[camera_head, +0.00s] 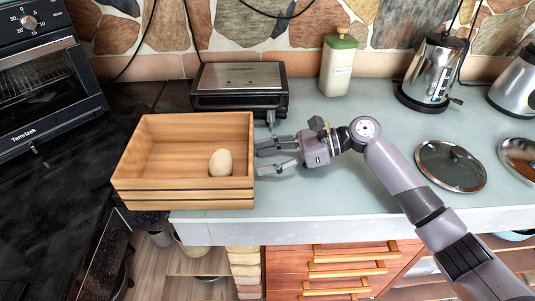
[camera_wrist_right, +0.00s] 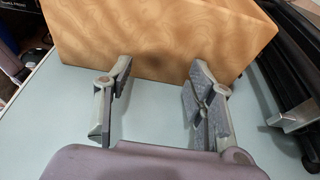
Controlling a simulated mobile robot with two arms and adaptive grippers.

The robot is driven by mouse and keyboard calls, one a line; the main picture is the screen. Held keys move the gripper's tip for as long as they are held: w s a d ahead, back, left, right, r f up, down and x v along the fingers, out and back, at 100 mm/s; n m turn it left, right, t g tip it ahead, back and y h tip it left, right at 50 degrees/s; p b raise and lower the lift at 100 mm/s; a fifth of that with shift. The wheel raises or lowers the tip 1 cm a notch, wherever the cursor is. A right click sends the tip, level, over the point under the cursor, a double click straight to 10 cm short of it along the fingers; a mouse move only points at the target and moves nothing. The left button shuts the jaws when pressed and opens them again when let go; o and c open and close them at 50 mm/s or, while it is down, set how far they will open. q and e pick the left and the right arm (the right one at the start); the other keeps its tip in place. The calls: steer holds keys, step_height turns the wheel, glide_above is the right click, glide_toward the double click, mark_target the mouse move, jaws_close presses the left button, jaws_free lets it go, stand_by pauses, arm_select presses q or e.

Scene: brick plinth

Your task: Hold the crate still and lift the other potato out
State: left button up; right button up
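The wooden crate (camera_head: 143,160) stands at the left end of the grey-blue counter, its left part over the dark worktop. One pale potato (camera_head: 221,162) lies inside it, near the front right corner. My right gripper (camera_head: 262,158) is beside the crate's right side, outside it, with its fingers apart and nothing between them. In the right wrist view the open fingers (camera_wrist_right: 160,80) face the crate's outer wall (camera_wrist_right: 160,30); whether they touch it I cannot tell. My left gripper is in neither view.
A black and steel grill (camera_head: 240,85) stands behind the crate. A soap bottle (camera_head: 338,65), a kettle (camera_head: 430,72) and a glass lid (camera_head: 450,166) stand farther right. The counter (camera_head: 330,195) in front of my right gripper is clear. An oven (camera_head: 45,70) is at the left.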

jaws_close()
stand_by(0.4)
steer(key=c, duration=1.1)
jaws_free()
steer(key=o, duration=0.5)
jaws_free()
